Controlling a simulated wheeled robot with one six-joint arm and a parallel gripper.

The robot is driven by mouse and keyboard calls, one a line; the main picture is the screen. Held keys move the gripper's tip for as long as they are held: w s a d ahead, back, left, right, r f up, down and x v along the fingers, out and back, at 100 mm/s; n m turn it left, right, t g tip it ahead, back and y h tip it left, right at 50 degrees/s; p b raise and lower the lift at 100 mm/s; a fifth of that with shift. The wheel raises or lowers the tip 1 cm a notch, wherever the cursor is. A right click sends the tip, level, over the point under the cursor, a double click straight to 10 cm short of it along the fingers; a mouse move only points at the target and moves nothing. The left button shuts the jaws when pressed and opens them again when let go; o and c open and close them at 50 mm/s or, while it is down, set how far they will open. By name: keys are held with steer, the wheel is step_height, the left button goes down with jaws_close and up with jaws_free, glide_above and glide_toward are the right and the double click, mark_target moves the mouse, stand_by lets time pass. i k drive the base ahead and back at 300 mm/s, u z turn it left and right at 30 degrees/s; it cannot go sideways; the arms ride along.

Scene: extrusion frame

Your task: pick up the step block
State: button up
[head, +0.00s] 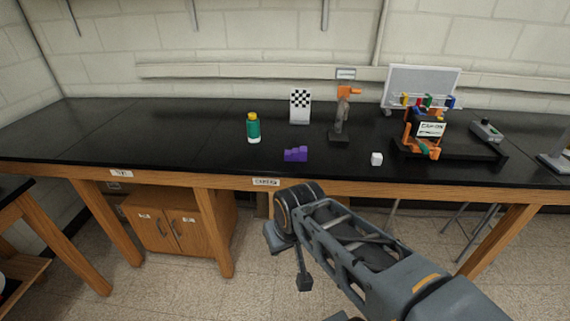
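The step block (296,154) is a small purple block with a stepped top. It sits on the black bench top near the front edge, left of a white cube. My arm reaches up from the lower right, in front of the bench and below its top. The dark parts at its far end, where my gripper (289,261) seems to be, are partly covered by my own arm. I cannot tell whether it is open or shut. It is well below and apart from the step block.
A green bottle with a yellow cap (253,128) stands left of the block. A checkered board (300,106) and an orange-and-grey stand (341,118) are behind. The white cube (376,158) and a cluttered black fixture (460,153) are to the right. The bench's left (130,135) is clear.

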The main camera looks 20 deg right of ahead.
mark_target(297, 154)
steer(key=u, duration=0.55)
steer(key=i, duration=1.25)
steer(key=z, duration=0.3)
